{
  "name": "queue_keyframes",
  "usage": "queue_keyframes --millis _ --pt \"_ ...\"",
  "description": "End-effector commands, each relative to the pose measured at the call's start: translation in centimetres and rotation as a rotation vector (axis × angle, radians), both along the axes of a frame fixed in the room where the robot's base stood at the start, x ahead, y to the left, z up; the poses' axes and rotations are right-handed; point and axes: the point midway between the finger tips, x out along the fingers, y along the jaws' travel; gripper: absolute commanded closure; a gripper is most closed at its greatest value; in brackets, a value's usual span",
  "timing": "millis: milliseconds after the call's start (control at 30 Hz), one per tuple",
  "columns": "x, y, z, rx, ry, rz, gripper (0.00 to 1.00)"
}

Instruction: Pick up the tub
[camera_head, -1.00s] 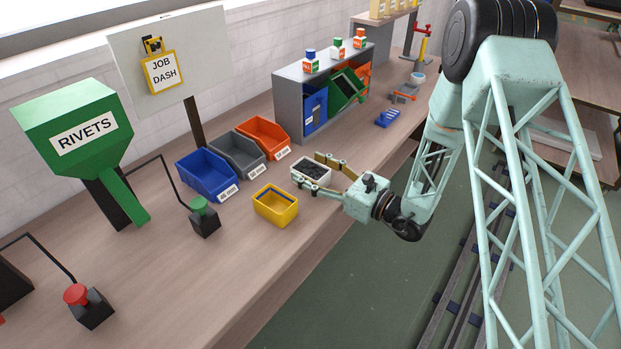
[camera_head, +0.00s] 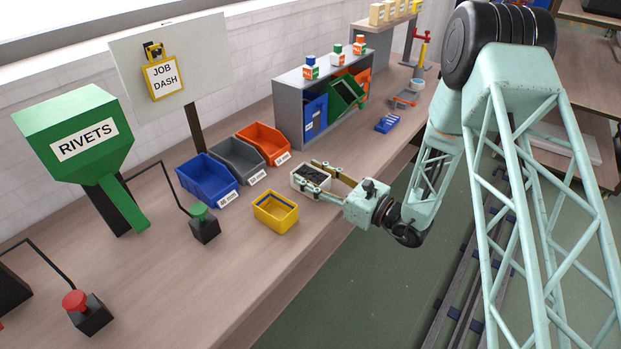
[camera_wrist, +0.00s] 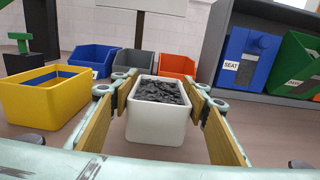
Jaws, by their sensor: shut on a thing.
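The tub, white and filled with dark pieces, sits between my gripper's fingers in the wrist view (camera_wrist: 157,122). In the head view the tub (camera_head: 298,183) is at the bench's front part, partly covered by the fingers. My gripper (camera_head: 325,178) reaches in from the right, with one finger on each side of the tub. The wrist view shows my gripper's wood-coloured finger pads (camera_wrist: 157,110) closed against the tub's sides. The tub is upright; I cannot tell whether it touches the bench.
A yellow bin (camera_head: 275,224) stands close to the tub on the left. Blue (camera_head: 222,192), grey (camera_head: 245,166) and orange (camera_head: 268,152) bins line up behind. A grey shelf (camera_head: 288,112) stands farther back. A green button (camera_head: 204,226) is at left. Bare bench lies in front.

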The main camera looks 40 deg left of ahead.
Motion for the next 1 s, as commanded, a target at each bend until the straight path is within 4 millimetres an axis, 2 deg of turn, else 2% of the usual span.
queue_keyframes --millis 267,533,1000 --pt "0.0 0.0 1.3 0.000 -0.001 0.000 0.69" --pt "0.0 0.0 3.9 0.000 0.000 0.000 0.69" --pt "-0.4 -7.9 4.3 0.000 0.001 -0.003 0.69"
